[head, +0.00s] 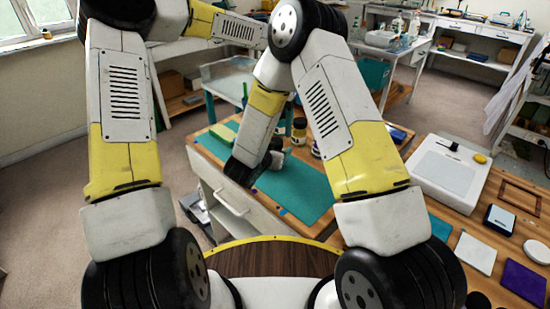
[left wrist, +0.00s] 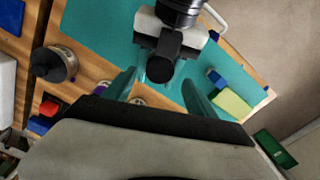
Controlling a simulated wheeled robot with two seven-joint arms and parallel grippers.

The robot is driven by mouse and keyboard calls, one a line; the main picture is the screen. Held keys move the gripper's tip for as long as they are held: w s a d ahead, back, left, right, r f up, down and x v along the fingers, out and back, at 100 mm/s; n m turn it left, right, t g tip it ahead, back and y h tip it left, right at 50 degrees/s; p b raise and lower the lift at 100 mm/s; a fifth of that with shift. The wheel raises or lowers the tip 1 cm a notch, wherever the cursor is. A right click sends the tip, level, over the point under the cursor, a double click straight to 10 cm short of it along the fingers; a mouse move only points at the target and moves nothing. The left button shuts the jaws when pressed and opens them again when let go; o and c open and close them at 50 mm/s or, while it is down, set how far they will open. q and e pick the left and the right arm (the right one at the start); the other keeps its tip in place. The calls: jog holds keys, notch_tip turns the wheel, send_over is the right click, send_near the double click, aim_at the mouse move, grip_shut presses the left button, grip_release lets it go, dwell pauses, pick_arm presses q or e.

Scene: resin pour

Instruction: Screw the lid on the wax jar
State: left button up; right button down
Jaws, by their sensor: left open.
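In the left wrist view my left gripper (left wrist: 160,77) is open, its two teal fingers spread above the teal mat (left wrist: 105,25). In the head view I cannot make it out clearly behind the arm links. My right gripper (left wrist: 162,66) points down over the mat, between my left fingers in the left wrist view; whether it holds anything is hidden. A dark-topped jar (head: 299,128) stands beyond the mat in the head view. Another jar (head: 315,150) is partly covered by my right arm. A round dark-topped jar (left wrist: 55,63) shows in the left wrist view. I cannot tell which is the wax jar, or find its lid.
A yellow-green block (left wrist: 232,105) lies at the mat's edge beside a blue piece. A white scale-like box (head: 447,172) stands on the bench to the right, with a wooden frame (head: 520,195) and a purple square (head: 525,282). The mat's right part (head: 305,190) is clear.

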aim_at(275, 138)
pick_arm(q)
notch_tip(275, 138, up, 4)
jog(key=shift+f, duration=0.2)
jog(key=shift+f, duration=0.1)
jog(key=shift+f, duration=3.95)
jog(key=shift+c, duration=0.2)
grip_shut()
jog(key=shift+o, duration=0.7)
grip_release()
